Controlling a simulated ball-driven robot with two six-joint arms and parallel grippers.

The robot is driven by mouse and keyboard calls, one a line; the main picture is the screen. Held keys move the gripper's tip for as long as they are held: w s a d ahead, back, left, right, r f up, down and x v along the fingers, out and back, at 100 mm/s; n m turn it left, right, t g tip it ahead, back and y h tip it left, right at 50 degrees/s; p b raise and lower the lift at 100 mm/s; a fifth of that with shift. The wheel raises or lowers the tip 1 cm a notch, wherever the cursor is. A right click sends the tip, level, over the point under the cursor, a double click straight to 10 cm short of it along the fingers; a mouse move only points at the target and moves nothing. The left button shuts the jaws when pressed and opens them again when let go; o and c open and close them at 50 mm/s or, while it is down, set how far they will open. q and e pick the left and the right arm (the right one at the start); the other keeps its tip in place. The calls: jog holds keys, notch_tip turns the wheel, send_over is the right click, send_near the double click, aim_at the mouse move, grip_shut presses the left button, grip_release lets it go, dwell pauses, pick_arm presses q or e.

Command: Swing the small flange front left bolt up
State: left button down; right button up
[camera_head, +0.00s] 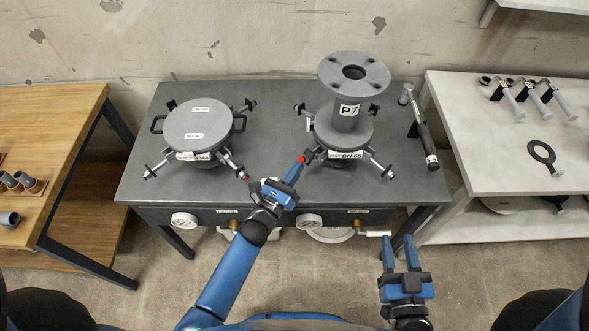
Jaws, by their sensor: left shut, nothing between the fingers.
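The small flange (343,130) carries a "DN 65" label and stands at the right of the grey bench, with the grey P7 pipe piece (347,100) upright on it. Its front left bolt (309,156) is at the flange's lower left, partly hidden by my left gripper. A red spot shows at the gripper's tip there. My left gripper (299,164) is shut with its tip at this bolt; I cannot tell whether they touch. The front right bolt (377,166) sticks outward and down. My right gripper (398,246) is open and empty in front of the bench.
A larger lidded flange (198,126) with splayed bolts stands at the bench's left. A dark tool (424,135) lies at the bench's right edge. Side tables (511,150) stand left and right.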

aim_at(308, 158)
pick_arm(q)
jog(key=shift+w+d+r+g+y+p, duration=0.1)
jog(key=shift+r+g+y+p, duration=0.1)
jog(key=shift+r+p, duration=0.45)
jog(key=shift+w+d+r+g+y+p, duration=0.1)
jog(key=shift+r+g+p, duration=0.15)
jog(key=shift+p, duration=0.75)
jog(key=shift+m+g, duration=0.3)
jog(key=shift+g, duration=0.05)
jog(key=w+d+r+p, duration=0.1)
jog(key=r+p, duration=0.1)
jog(key=w+d+r+p, duration=0.2)
jog(key=shift+w+d, duration=0.1)
jog(key=shift+d, duration=0.05)
jog(key=shift+w+d+r, duration=0.4)
jog(key=shift+w+d, duration=0.4)
jog(key=shift+d, duration=0.05)
jog(key=shift+r, duration=0.15)
